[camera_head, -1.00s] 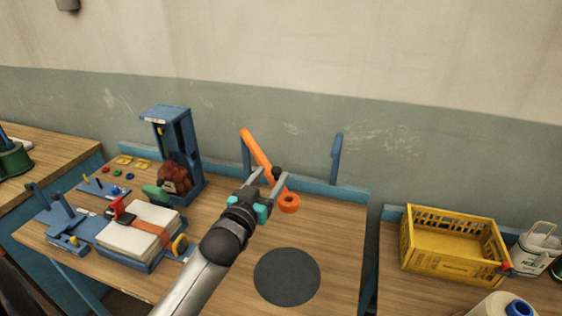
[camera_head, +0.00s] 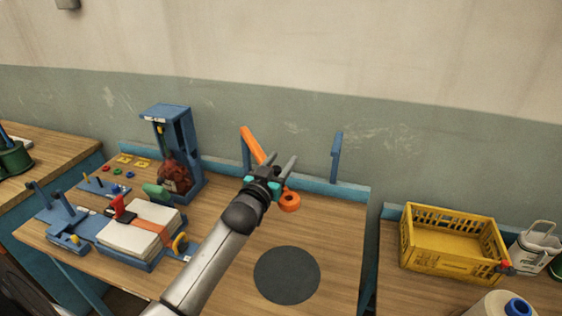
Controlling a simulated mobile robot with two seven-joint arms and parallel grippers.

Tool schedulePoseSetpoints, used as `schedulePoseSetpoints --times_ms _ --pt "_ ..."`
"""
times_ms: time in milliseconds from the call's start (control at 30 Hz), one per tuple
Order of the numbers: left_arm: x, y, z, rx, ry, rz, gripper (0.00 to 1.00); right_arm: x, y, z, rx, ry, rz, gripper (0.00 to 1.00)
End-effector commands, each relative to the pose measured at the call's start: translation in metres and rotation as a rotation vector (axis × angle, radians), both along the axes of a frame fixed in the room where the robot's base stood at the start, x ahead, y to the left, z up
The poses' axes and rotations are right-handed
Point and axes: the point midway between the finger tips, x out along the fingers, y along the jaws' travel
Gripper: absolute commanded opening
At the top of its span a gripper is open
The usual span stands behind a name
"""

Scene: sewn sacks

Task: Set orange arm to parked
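The orange arm (camera_head: 252,144) runs from a blue post at the back of the table down toward the front right, ending in an orange ring (camera_head: 290,202). A second blue post (camera_head: 337,158) stands to its right, with nothing on it. My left gripper (camera_head: 281,162) is over the middle of the orange arm and hides part of it. Its two fingers are spread apart, one on each side of the arm in the picture. I cannot tell whether they touch it. My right gripper is not in view.
A dark round mat (camera_head: 287,276) lies on the table in front. A blue stand (camera_head: 172,140) with a brown sack (camera_head: 174,177) is at the left, near a blue fixture with a white sack (camera_head: 130,236). A yellow crate (camera_head: 450,270) is on the right table.

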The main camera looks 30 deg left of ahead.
Motion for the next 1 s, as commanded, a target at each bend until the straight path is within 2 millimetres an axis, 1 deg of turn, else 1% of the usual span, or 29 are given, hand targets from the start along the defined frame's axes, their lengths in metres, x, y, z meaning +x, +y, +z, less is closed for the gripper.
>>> schedulePoseSetpoints --times_ms 33,67,433,1000 --pt "-0.0001 0.0000 0.0000 0.000 0.000 0.000 0.46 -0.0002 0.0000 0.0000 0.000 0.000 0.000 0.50" --pt "-0.0002 0.0000 0.0000 0.000 0.000 0.000 0.42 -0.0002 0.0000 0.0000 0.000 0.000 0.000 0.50" --pt "-0.0003 -0.0001 -0.0001 0.000 0.000 0.000 0.01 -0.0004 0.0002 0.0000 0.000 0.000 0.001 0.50" --pt "-0.0003 -0.0003 -0.0002 0.000 0.000 0.000 0.00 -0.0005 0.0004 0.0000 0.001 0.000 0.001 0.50"
